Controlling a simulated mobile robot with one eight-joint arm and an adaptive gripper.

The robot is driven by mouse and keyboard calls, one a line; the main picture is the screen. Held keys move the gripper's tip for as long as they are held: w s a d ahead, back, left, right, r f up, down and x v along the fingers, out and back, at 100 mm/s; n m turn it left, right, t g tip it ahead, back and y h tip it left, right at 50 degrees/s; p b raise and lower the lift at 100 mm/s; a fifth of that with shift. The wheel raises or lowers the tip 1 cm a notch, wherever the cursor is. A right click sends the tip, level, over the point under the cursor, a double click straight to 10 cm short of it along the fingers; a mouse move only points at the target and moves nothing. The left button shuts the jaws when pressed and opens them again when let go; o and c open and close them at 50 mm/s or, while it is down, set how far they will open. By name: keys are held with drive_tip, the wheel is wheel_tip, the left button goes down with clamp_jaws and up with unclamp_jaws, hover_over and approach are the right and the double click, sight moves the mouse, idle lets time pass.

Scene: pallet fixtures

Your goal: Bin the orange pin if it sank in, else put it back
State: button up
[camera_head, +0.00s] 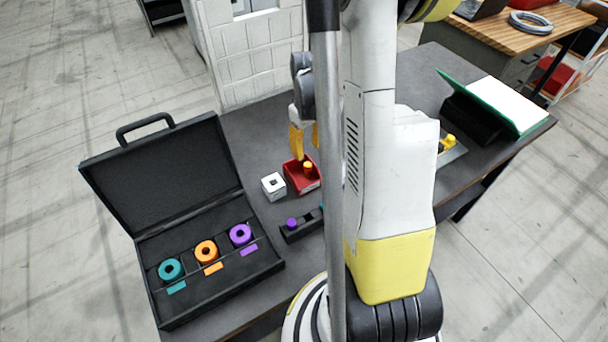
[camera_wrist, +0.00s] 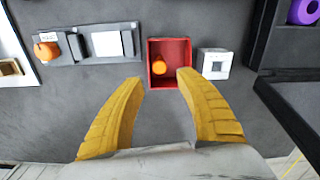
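The orange pin (camera_head: 308,168) is inside the small red bin (camera_head: 291,181); its tilt is hard to tell. In the wrist view the pin (camera_wrist: 158,66) sits within the walls of the bin (camera_wrist: 169,82), toward one side. My gripper (camera_wrist: 161,78) is open and empty, its yellow fingers well apart beside the bin in that view. In the head view my gripper (camera_head: 308,153) is over the bin, partly hidden by my arm. A white block with a square hole (camera_head: 273,187) stands beside the bin; the hole looks empty in the wrist view (camera_wrist: 214,64).
An open black case (camera_head: 165,249) holds teal, orange and purple rings. A dark rack (camera_head: 299,231) with a purple pin lies in front of the bin. A grey fixture (camera_wrist: 78,52) with an orange knob is left in the wrist view.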

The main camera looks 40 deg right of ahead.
drive_tip(key=shift+r, duration=0.1)
wheel_tip(320, 180, up, 12)
idle(0.5)
idle(0.4)
